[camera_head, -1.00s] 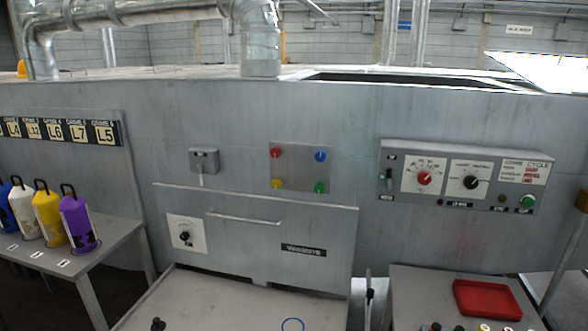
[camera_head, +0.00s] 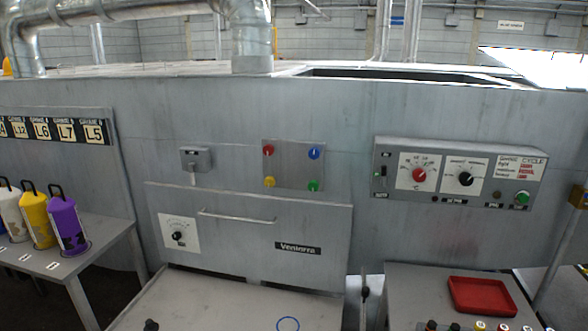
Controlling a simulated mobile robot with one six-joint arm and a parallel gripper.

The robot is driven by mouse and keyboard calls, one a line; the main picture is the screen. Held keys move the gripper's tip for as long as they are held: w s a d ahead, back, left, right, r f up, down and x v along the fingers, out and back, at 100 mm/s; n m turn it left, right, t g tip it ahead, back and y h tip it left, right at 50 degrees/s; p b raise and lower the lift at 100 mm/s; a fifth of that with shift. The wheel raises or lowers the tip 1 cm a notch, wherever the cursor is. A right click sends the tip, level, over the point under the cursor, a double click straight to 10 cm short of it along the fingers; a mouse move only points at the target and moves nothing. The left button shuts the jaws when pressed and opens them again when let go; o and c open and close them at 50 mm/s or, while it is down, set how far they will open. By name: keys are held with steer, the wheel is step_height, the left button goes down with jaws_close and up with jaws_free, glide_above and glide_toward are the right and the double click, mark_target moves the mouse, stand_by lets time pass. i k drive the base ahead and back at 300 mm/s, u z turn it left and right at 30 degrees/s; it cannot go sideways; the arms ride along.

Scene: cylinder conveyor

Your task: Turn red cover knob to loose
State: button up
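A square grey cover plate (camera_head: 292,166) sits on the front wall of the machine, above the drawer-like panel. It has a coloured knob at each corner. The red cover knob (camera_head: 268,150) is at its upper left, with a small pale mark on it. The blue knob (camera_head: 314,153) is upper right, the yellow knob (camera_head: 269,182) lower left and the green knob (camera_head: 314,186) lower right. Whether the red knob stands at loose or tight is too small to tell. My gripper is not in view.
A control box with a red dial (camera_head: 418,175) and a black dial (camera_head: 464,179) is at the right. A handled panel (camera_head: 250,232) is below the plate. A table (camera_head: 100,246) with coloured containers stands left. A red tray (camera_head: 483,297) lies on the right table.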

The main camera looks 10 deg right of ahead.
mark_target(268, 149)
steer(key=k, duration=1.35)
steer(key=u, duration=0.05)
steer(key=i, duration=0.6)
steer(key=u, duration=0.55)
steer(key=i, duration=0.6)
steer(key=u, duration=0.8)
steer(key=i, duration=0.5)
steer(key=u, duration=0.3)
